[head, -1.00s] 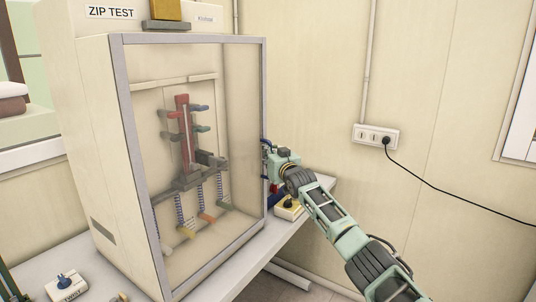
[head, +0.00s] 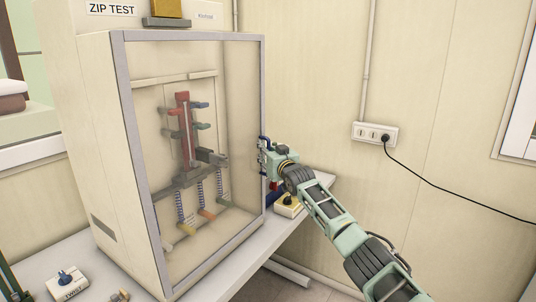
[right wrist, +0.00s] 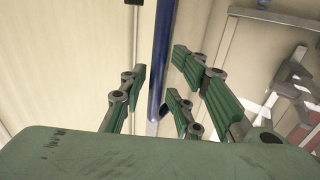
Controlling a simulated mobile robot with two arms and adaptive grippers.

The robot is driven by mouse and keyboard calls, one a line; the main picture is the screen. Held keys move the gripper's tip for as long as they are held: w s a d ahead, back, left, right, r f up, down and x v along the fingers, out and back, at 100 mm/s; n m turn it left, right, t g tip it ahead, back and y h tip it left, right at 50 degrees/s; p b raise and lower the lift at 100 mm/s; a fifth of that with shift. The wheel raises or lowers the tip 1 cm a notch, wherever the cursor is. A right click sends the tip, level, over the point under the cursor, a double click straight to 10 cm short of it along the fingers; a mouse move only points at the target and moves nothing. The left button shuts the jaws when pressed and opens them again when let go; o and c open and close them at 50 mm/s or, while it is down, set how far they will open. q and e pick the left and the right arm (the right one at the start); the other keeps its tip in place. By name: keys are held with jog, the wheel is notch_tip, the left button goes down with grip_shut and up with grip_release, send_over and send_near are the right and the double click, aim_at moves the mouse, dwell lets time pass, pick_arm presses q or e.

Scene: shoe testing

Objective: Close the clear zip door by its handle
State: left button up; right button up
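The clear zip door (head: 240,110) has a grey frame and stands in front of the ZIP TEST cabinet (head: 85,150), looking about in line with its front. I cannot tell whether a gap stays at its right edge. Its blue handle (head: 264,141) is on the right edge of the frame. My right gripper (head: 267,158) is at this handle, partly hiding it. In the right wrist view, the blue handle bar (right wrist: 160,55) runs between the open green-padded fingers of the right gripper (right wrist: 158,95), with room around it.
Through the door a red and grey test rig (head: 186,140) shows, with coloured clips. A TWIST knob box (head: 68,284) is at front left. A wall socket (head: 375,134) holds a black plug.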

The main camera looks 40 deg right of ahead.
jog(key=shift+s+a, duration=0.1)
jog(key=v, duration=1.1)
jog(key=shift+s, duration=0.4)
